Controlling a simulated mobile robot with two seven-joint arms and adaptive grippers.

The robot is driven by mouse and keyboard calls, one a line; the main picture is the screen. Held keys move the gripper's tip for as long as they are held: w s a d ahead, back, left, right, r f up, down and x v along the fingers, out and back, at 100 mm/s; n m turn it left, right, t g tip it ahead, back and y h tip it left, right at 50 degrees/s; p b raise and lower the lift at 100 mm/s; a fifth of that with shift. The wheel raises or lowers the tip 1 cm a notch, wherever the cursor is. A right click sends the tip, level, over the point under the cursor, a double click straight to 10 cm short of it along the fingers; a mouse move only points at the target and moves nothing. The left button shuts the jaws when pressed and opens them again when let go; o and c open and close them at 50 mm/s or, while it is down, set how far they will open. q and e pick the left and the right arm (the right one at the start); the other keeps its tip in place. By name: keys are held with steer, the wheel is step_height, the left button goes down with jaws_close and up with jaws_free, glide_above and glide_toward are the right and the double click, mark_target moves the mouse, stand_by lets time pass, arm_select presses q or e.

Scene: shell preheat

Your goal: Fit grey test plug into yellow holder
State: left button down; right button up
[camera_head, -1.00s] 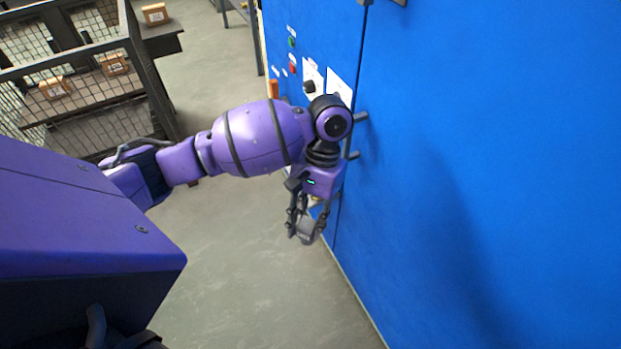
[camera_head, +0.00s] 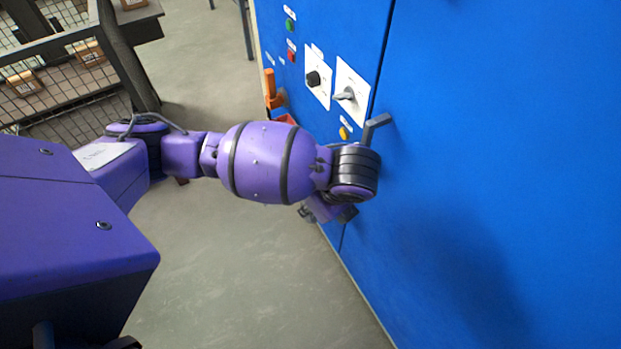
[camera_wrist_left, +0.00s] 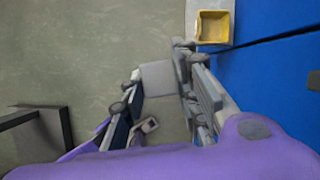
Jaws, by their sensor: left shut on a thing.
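The yellow holder (camera_wrist_left: 214,27) is a square, open-fronted socket on a grey plate at the top of the left wrist view, beside the blue cabinet face. The grey test plug (camera_wrist_left: 158,78) is a plain grey block. My left gripper (camera_wrist_left: 161,76) is shut on it. The plug is left of and below the holder in that view, apart from it. In the head view my left wrist and gripper (camera_head: 330,212) are mostly hidden under the forearm; plug and holder are hidden there. My right gripper is not in view.
The blue cabinet (camera_head: 510,150) fills the right side. A dark handle (camera_head: 378,125) sticks out near my wrist. A black knob (camera_head: 313,79), a grey switch (camera_head: 346,95) and a yellow button (camera_head: 344,133) sit above. A mesh cage (camera_head: 70,95) stands left. Open floor lies below the arm.

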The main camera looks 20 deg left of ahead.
arm_select(q)
steer(key=m, duration=0.2)
steer(key=m+t+h, duration=0.1)
steer(key=m, duration=0.1)
steer(key=w+f+m+b, duration=0.1)
steer(key=m, duration=0.1)
steer(key=shift+d+t, duration=0.35)
steer(key=shift+t, duration=0.05)
steer(key=m, duration=0.1)
steer(key=m+h, duration=0.1)
steer(key=shift+w+d+f+m+t+h, duration=0.2)
steer(key=shift+m+t+h, duration=0.1)
steer(key=shift+m, duration=0.1)
steer(key=shift+w+a+f+m+g+h+b, duration=0.15)
steer(key=shift+w+a+f+m+h+b, duration=0.5)
steer(key=shift+w+f+m, duration=1.4)
steer(key=shift+w+a+f+m+g+h+b, duration=0.1)
steer(key=shift+w+a+f+m+h+b, duration=0.4)
steer(key=shift+w+f+m, duration=1.55)
steer(key=shift+w+a+f+m+g+h+b, duration=0.25)
steer(key=shift+w+a+f+m+h, duration=0.5)
steer(key=shift+w+f+m, duration=1.3)
steer(key=shift+w+d+f+n, duration=0.2)
steer(key=shift+w+n, duration=0.25)
steer(key=shift+w, duration=0.15)
